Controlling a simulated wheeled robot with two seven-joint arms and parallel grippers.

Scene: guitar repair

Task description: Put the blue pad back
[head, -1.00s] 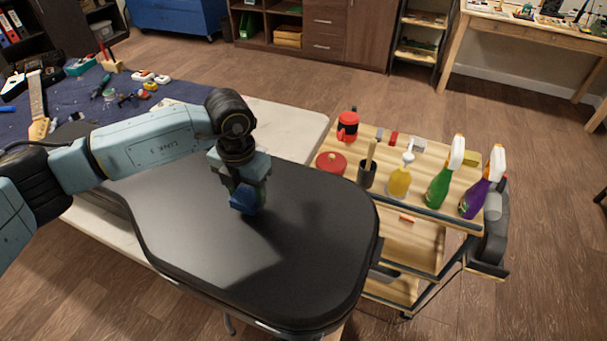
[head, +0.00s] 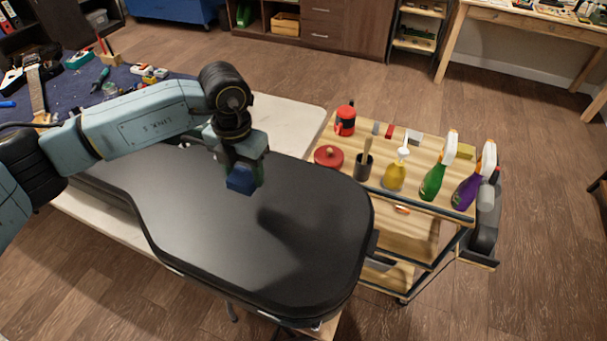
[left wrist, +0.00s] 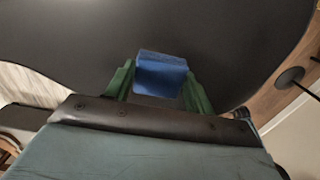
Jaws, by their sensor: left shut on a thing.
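The blue pad (head: 241,179) is a small block between the fingers of my left gripper (head: 246,170), which is shut on it. My gripper holds it above the black guitar case (head: 300,270), and a shadow lies on the lid to the right of it. In the left wrist view the blue pad (left wrist: 161,74) sits between the two green fingers (left wrist: 160,85), with the dark lid beyond. My right gripper is not in view.
A wooden cart (head: 408,216) stands right of the case.

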